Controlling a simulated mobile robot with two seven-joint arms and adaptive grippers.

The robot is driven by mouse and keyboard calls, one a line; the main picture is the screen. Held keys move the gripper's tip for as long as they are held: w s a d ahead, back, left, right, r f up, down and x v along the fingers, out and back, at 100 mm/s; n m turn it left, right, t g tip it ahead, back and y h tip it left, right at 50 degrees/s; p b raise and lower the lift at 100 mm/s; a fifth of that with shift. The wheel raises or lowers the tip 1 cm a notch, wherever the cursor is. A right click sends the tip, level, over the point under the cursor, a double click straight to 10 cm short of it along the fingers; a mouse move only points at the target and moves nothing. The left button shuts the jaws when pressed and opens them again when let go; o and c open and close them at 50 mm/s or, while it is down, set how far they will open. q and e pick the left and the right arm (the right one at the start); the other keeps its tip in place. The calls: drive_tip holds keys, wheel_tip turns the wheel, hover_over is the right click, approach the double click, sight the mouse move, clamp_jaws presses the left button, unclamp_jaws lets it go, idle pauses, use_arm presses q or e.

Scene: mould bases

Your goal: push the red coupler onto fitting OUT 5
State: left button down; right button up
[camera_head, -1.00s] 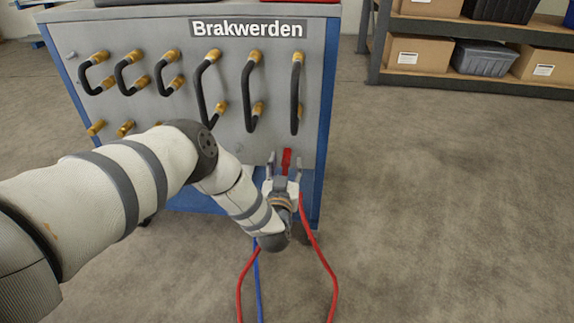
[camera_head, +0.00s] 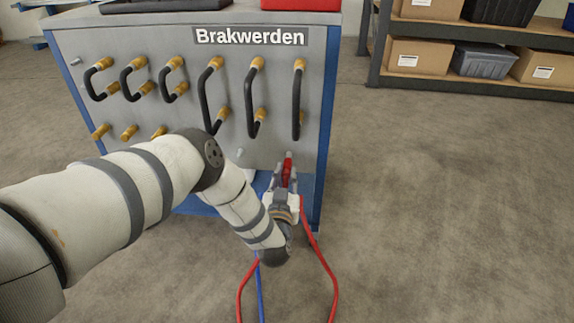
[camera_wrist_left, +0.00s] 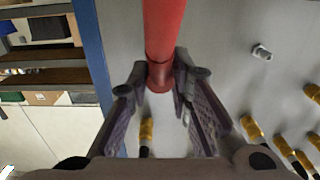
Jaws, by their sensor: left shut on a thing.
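The red coupler (camera_head: 288,168) is at the lower right of the grey panel (camera_head: 268,150). My left gripper (camera_head: 284,176) is shut on it, one finger on each side. In the left wrist view the red coupler (camera_wrist_left: 163,35) runs from the top edge down between the fingertips (camera_wrist_left: 160,78). Several bare brass fittings, such as one at the panel's left (camera_head: 101,131), form a lower row partly hidden by my arm. No label OUT 5 is readable, so I cannot tell which fitting it is. My right gripper is not in view.
Black hoses (camera_head: 297,105) loop between brass fittings on the panel. A silver stub (camera_head: 240,153) sticks out left of the coupler. Red hoses (camera_head: 326,270) and a blue hose (camera_head: 259,292) hang below. Shelving (camera_head: 470,85) stands at the back right; the floor between is clear.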

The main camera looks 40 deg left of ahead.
use_arm(q)
drive_tip(key=shift+p+v, duration=0.6)
drive_tip(key=shift+v, duration=0.7)
drive_tip(key=p+v, duration=0.3)
drive_tip(key=v, duration=0.3)
